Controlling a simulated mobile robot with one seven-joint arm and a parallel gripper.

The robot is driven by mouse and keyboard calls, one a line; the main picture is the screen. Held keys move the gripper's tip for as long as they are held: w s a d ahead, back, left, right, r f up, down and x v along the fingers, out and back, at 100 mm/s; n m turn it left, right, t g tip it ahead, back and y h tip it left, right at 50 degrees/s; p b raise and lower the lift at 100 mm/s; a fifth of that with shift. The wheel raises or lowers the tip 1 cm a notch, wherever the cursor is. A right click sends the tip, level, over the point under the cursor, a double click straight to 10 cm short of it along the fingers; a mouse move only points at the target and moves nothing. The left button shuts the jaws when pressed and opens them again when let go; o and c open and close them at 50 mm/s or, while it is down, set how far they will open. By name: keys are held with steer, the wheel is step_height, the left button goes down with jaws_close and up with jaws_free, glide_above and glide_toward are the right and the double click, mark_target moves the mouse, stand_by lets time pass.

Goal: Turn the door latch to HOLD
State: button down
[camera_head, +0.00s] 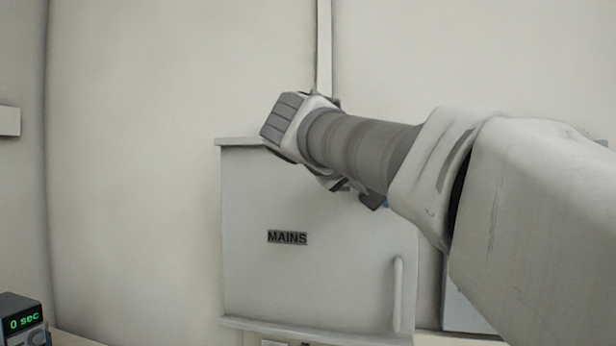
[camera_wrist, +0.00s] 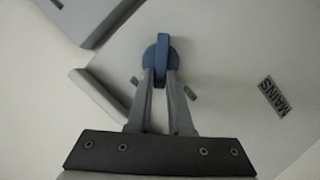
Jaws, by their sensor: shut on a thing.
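The door latch (camera_wrist: 162,46) is a blue round knob with a raised bar across it, on the pale grey door face in the wrist view. The bar points up in that picture. My gripper (camera_wrist: 160,73) has its two grey fingers closed on the lower part of the latch, one on each side. Two small grey marks flank the fingers. I can read no HOLD lettering. In the head view, the light grey cabinet (camera_head: 330,285) stands against the wall, and my arm crosses in front of its upper right, hiding most of the latch area.
The cabinet door has a dark MAINS label (camera_head: 287,238), also in the wrist view (camera_wrist: 274,97). A vertical bar handle (camera_head: 398,295) is at the door's lower right. A timer (camera_head: 22,320) reading 0 sec stands at the lower left. The wall space left of the cabinet is clear.

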steer(key=shift+w+a+f+n+t+h+b, duration=0.25)
steer(key=shift+n+h, duration=0.35)
steer(key=shift+n, duration=0.7)
steer(key=shift+s+a+f+n+t+h+b, duration=0.15)
steer(key=shift+f+n+t+h+b, duration=0.35)
steer(key=shift+n, duration=0.8)
steer(key=shift+w+a+f+n+t+h+b, duration=0.2)
steer(key=shift+n+h, duration=0.5)
steer(key=shift+n, duration=0.6)
steer(key=shift+s+d, duration=0.15)
steer(key=c, duration=0.8)
jaws_free()
steer(key=shift+s+f+g, duration=0.1)
steer(key=shift+s+g, duration=0.05)
steer(key=shift+g, duration=0.1)
